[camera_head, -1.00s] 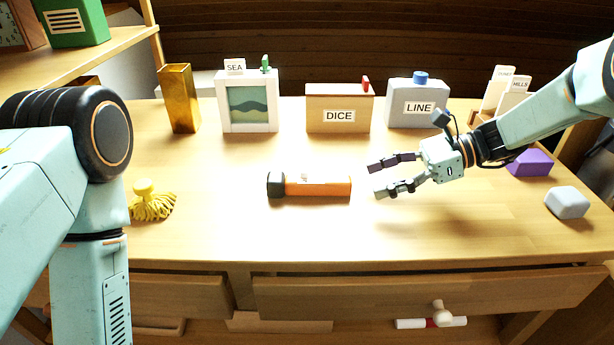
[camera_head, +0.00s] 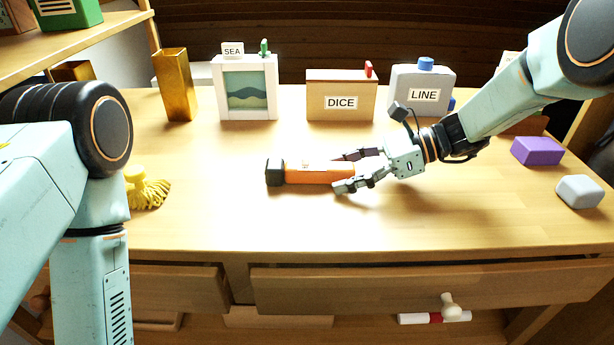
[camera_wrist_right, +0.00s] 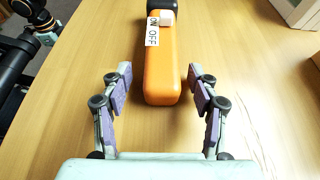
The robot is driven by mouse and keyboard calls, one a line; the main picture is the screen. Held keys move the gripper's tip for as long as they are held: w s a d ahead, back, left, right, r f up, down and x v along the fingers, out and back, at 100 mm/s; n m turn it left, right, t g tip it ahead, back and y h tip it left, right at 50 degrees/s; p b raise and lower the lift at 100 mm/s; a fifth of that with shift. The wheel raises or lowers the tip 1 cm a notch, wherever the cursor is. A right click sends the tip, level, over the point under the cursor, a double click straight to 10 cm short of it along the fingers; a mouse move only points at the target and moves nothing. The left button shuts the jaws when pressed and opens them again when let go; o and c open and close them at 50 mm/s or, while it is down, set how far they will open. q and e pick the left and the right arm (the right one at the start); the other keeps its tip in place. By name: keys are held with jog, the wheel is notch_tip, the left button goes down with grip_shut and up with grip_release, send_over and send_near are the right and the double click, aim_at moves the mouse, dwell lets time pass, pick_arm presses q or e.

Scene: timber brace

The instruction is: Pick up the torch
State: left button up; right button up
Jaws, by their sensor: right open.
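The orange torch (camera_head: 318,173) with a black head lies on its side in the middle of the desk, head to the left. My right gripper (camera_head: 342,170) is at its orange tail end, with the fingers open on either side of it. In the right wrist view the orange body of the torch (camera_wrist_right: 162,75) runs away from me, with a white switch and an "ON OFF" label. The open fingers of the right gripper (camera_wrist_right: 160,90) flank its near end, with a gap on both sides. My left arm is at the left; its gripper is out of view.
A SEA box (camera_head: 249,112), a DICE box (camera_head: 340,116) and a LINE box (camera_head: 409,109) stand behind the torch. A gold vase (camera_head: 175,85) and yellow brush (camera_head: 147,192) are left. A purple block (camera_head: 537,151) and grey block (camera_head: 579,191) are right. The desk around the torch is clear.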

jog(key=shift+w, duration=0.1)
grip_shut()
dwell(0.6)
